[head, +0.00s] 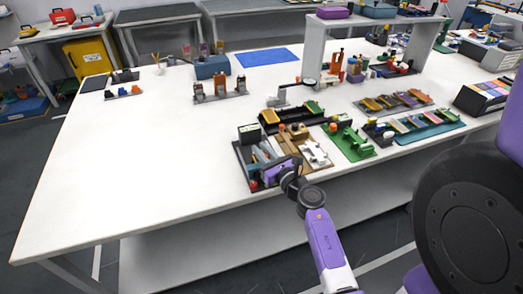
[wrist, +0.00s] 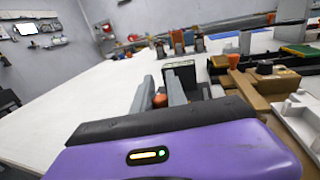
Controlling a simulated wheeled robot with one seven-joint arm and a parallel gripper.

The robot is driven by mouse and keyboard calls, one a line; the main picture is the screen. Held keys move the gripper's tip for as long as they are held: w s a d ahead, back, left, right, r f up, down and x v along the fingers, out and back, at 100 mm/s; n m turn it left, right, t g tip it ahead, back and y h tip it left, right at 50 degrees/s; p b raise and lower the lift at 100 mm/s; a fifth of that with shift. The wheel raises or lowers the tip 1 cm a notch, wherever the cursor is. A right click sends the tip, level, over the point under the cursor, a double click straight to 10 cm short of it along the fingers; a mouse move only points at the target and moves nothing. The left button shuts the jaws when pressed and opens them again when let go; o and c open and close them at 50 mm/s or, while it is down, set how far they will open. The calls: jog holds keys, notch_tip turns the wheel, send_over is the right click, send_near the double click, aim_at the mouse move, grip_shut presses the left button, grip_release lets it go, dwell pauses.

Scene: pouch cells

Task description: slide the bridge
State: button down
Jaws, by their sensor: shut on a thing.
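My gripper (head: 262,154) reaches over a dark-based station (head: 241,161) near the front edge of the white table. In the wrist view, my two grey fingers (wrist: 158,92) are close around a small rounded orange knob (wrist: 160,101). I take this knob to be the bridge's grip, but the bridge's body is hidden behind my purple gripper housing. A dark box (wrist: 184,74) stands just beyond the fingers. It also shows in the head view (head: 249,134) at the station's back left. Contact between fingers and knob is hard to make out.
A brown block with a white tray (head: 314,152) sits right beside my gripper, with a green fixture (head: 350,143) further right. A red button (head: 254,185) is at the station's front corner. The table (head: 140,170) to the left is clear.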

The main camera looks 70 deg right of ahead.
aim_at(248, 129)
dwell(0.4)
jog(key=x, duration=0.4)
jog(key=s+d+b+x, duration=0.1)
jog(key=x, duration=0.4)
jog(key=s+d+b+x, duration=0.1)
jog(key=x, duration=0.3)
jog(key=shift+w+d+f, duration=0.1)
jog(key=shift+w+d, duration=0.25)
jog(key=shift+d, duration=0.15)
jog(key=shift+w+d, duration=0.15)
jog(key=shift+d, duration=0.05)
jog(key=c, duration=1.3)
grip_release()
jog(key=shift+c, duration=0.2)
jog(key=v, duration=0.7)
jog(key=shift+s+a, duration=0.2)
jog(key=shift+s, duration=0.1)
